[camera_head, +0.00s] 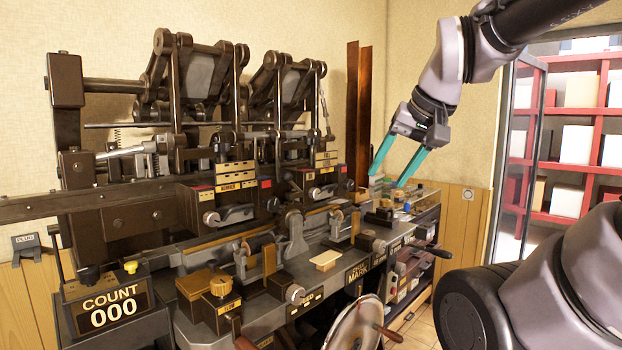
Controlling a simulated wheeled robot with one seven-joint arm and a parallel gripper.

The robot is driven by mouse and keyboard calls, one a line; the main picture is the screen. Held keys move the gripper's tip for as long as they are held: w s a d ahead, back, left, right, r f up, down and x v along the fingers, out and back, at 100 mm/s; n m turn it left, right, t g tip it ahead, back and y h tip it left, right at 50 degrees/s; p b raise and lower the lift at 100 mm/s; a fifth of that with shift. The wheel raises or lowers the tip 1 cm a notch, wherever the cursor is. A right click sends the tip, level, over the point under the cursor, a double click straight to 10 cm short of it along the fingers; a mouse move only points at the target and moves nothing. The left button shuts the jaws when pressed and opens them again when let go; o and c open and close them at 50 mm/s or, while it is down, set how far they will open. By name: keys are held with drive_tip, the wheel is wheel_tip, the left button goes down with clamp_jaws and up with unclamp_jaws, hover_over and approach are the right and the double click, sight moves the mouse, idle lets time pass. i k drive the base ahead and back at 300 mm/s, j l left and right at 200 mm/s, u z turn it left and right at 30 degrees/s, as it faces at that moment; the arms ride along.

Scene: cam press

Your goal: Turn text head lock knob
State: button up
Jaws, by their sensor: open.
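The dark press carries two similar heads side by side. The right head (326,170) has small cream labels, too small to read surely, and a round silver knob (313,193) low on its front. The left head (236,183) has a similar silver knob (211,218). I cannot tell for certain which is the text head lock knob. My gripper (388,177) is open and empty, its two teal fingers pointing down and left. It appears right of the right head, apart from both knobs.
A counter box (108,305) reading COUNT 000 stands at the front left. Small items crowd the bench's right end. A red shelf (590,150) stands beyond the glass at right.

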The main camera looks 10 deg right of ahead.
sight(348, 184)
drive_tip(key=i+l+u, duration=0.15)
drive_tip(key=l+u, duration=0.3)
drive_tip(key=i+l+u, duration=0.1)
drive_tip(key=l+u, duration=0.35)
